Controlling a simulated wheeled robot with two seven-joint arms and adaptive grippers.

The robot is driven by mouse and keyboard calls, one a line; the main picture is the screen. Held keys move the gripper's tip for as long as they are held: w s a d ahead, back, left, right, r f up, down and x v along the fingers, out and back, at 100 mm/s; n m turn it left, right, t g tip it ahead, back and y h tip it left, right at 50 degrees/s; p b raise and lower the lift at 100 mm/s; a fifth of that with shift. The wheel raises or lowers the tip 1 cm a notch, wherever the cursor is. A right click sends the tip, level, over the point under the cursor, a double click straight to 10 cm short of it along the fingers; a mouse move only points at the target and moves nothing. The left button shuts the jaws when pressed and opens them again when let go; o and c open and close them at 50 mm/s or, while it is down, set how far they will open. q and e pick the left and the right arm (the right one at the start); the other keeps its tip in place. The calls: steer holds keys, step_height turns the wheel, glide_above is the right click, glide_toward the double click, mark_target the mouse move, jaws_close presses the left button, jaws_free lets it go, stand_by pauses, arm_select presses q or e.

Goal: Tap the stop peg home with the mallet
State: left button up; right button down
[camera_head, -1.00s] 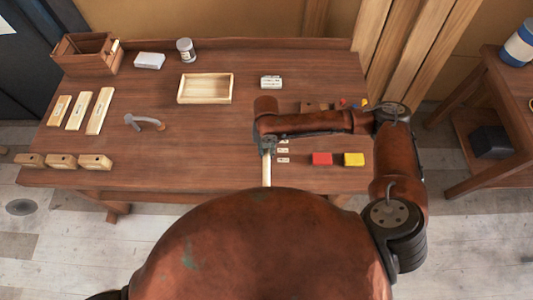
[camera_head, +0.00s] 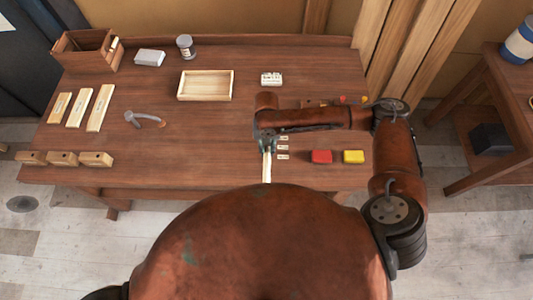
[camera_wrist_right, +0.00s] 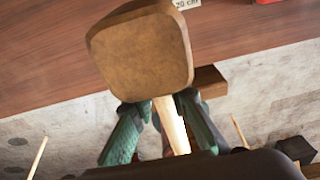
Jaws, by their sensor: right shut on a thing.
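My right gripper (camera_head: 267,149) is over the front part of the bench, pointing down, with the arm bent above it. In the right wrist view its green fingers (camera_wrist_right: 158,125) are shut on the pale handle of the mallet (camera_wrist_right: 140,52). The mallet's broad brown wooden head faces the camera beyond the fingers. I cannot single out the stop peg in either view. My left gripper is not in view.
Blocks with holes (camera_head: 62,158) line the bench's front left, with pale labelled strips (camera_head: 78,108) behind. A grey hooked tool (camera_head: 145,121), a shallow wooden tray (camera_head: 181,97) and a wooden box (camera_head: 72,61) lie farther back.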

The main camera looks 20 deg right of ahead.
steer(key=shift+w+r, duration=0.1)
steer(key=shift+w, duration=0.05)
stand_by(0.5)
steer(key=shift+s+p, duration=0.2)
steer(key=shift+p, duration=0.25)
step_height(320, 180, down, 11)
steer(key=shift+s+a+r, duration=0.1)
steer(key=shift+r, duration=0.05)
step_height(320, 180, up, 11)
